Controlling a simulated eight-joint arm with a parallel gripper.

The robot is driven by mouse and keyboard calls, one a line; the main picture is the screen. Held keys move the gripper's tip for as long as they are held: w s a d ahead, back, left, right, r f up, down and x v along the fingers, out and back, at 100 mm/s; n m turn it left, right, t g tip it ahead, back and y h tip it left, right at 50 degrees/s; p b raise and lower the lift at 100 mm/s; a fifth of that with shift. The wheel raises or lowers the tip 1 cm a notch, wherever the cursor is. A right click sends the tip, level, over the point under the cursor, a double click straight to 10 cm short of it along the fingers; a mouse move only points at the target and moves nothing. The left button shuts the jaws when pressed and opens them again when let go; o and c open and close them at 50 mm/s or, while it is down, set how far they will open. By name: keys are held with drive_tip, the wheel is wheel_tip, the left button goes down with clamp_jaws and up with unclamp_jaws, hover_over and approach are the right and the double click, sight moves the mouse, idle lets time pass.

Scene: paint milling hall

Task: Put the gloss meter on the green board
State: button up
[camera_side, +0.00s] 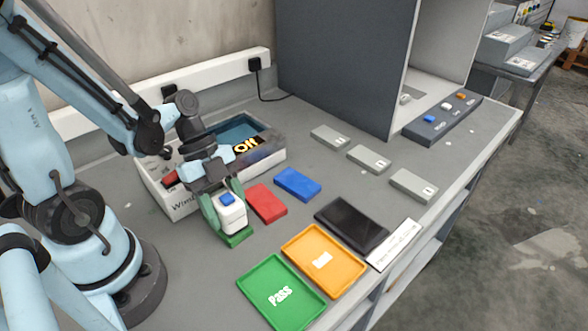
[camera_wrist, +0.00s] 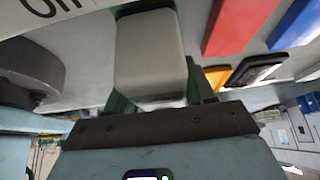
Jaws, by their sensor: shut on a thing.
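The gloss meter, a small white block with a blue top (camera_side: 231,212), is between the fingers of my gripper (camera_side: 222,213), which is shut on it. It also fills the upper middle of the wrist view as a pale grey block (camera_wrist: 150,55). The green board (camera_side: 238,239) shows directly beneath it, mostly hidden by the meter and the green fingers. The meter stands about upright, over or on the board. I cannot tell whether its underside touches the board.
A red board (camera_side: 266,203) and a blue board (camera_side: 297,184) lie to the right. A labelled box (camera_side: 168,202) stands close behind my gripper. A green Pass tray (camera_side: 255,283), an orange tray (camera_side: 345,277) and a black slab (camera_side: 351,222) lie toward the front edge.

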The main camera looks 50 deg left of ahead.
drive_tip(key=shift+f, duration=0.2)
drive_tip(key=o, duration=1.4)
drive_tip(key=shift+f, duration=0.1)
